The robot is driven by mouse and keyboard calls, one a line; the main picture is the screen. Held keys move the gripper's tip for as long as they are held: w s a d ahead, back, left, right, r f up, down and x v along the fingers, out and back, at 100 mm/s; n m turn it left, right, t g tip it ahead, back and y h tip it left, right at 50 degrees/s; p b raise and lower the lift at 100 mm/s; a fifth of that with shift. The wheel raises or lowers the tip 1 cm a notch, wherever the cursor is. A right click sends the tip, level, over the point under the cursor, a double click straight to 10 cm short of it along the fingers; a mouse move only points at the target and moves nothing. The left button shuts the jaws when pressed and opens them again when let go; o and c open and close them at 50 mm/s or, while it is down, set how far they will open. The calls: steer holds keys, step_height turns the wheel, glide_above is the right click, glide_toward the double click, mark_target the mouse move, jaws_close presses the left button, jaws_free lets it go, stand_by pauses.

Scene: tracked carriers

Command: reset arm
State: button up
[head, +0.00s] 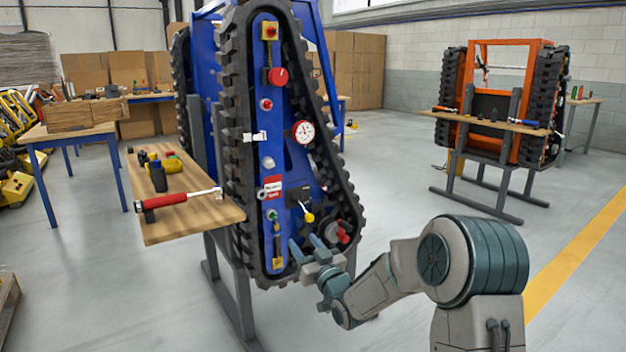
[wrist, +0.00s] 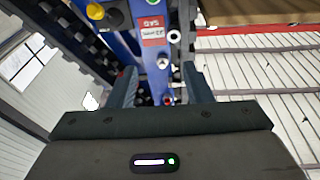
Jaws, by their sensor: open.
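My gripper (head: 306,244) is at the lower part of the blue tracked carrier (head: 240,80), in front of its control panel. Its two fingers are apart and nothing shows between them. In the wrist view, my gripper (wrist: 158,78) points along the blue panel (wrist: 130,45), with open space between the fingers. I cannot tell whether a fingertip touches the panel. My arm reaches in from the lower right of the head view, bent and low.
The panel bears a red knob (head: 278,76), a gauge (head: 303,132), a yellow-tipped lever (head: 309,217) and a red-tipped part (head: 343,236) close to my gripper. A wooden shelf (head: 190,225) juts out left. An orange carrier (head: 520,50) stands back right. Floor between is clear.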

steer(key=s+d+r+m+g+h+p, duration=0.1)
steer(key=s+d+r+g+h+p, duration=0.25)
steer(key=s+d+r+p, duration=0.35)
steer(key=s+d+r+m+g+h+p, duration=0.2)
steer(key=s+d+r+g+h+p, duration=0.15)
steer(key=s+r+h+p, duration=0.35)
steer(key=s+d+r+m+g+p, duration=0.1)
steer(key=s+d+r+g+p, duration=0.1)
steer(key=s, duration=0.6)
steer(key=s+d+r+m+g+p, duration=0.1)
steer(key=s+d+r+g+p, duration=0.1)
steer(key=s+r+p, duration=0.3)
steer(key=s+d+r+g+p, duration=0.2)
steer(key=s+p, duration=0.4)
steer(key=s, duration=0.5)
step_height(320, 180, up, 2)
steer(key=shift+s+d+r+m+g, duration=0.15)
steer(key=shift+s+r+m+g, duration=0.2)
steer(key=shift+g, duration=0.55)
